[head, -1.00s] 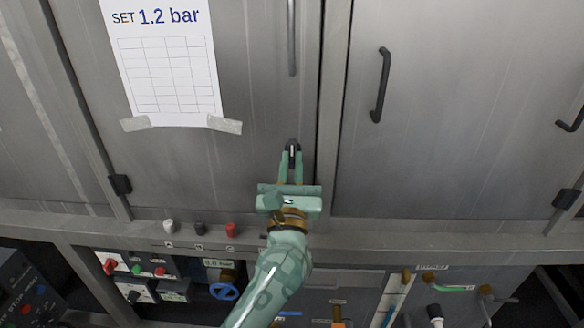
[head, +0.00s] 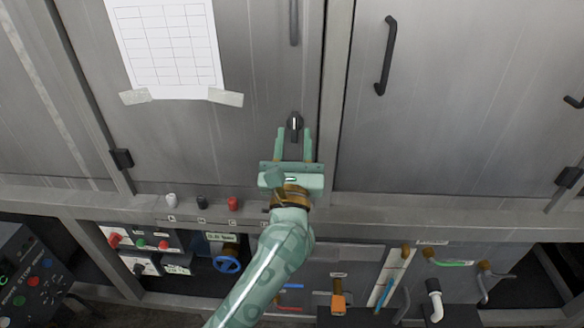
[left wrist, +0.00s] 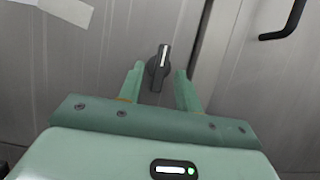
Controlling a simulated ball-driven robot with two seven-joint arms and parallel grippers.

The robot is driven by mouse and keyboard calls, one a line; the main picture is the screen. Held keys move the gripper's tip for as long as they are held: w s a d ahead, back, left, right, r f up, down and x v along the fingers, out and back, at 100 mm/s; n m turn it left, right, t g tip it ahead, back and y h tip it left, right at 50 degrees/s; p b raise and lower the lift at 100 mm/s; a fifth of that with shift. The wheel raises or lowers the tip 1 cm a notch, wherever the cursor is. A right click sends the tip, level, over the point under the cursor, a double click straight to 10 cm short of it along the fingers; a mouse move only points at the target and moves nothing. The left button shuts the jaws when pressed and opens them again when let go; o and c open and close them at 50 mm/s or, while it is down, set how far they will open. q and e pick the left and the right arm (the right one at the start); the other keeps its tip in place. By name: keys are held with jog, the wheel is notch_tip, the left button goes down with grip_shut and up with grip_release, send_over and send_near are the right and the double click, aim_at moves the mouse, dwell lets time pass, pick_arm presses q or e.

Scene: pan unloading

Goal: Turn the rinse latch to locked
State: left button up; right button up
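The latch (head: 295,124) is a small dark knob with a white line on the grey cabinet door, just left of the door's right edge. Its white line stands nearly upright in the head view. The latch also shows in the left wrist view (left wrist: 158,68), its line close to upright and leaning slightly right. No label reading rinse is legible on it. In the left wrist view the left gripper (left wrist: 158,70) has one finger on each side of the latch's lower part. My right gripper is not in view.
A long vertical handle (head: 294,22) is above the latch. A black handle (head: 386,56) is on the right door. A taped paper sheet (head: 165,45) is at upper left. Below the ledge are a blue valve wheel (head: 227,265), an orange-handled valve (head: 338,300) and several pipes.

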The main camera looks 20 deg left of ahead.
pick_arm(q)
jog(key=v, duration=1.5)
jog(key=shift+s, duration=0.3)
jog(key=shift+d+f, duration=0.15)
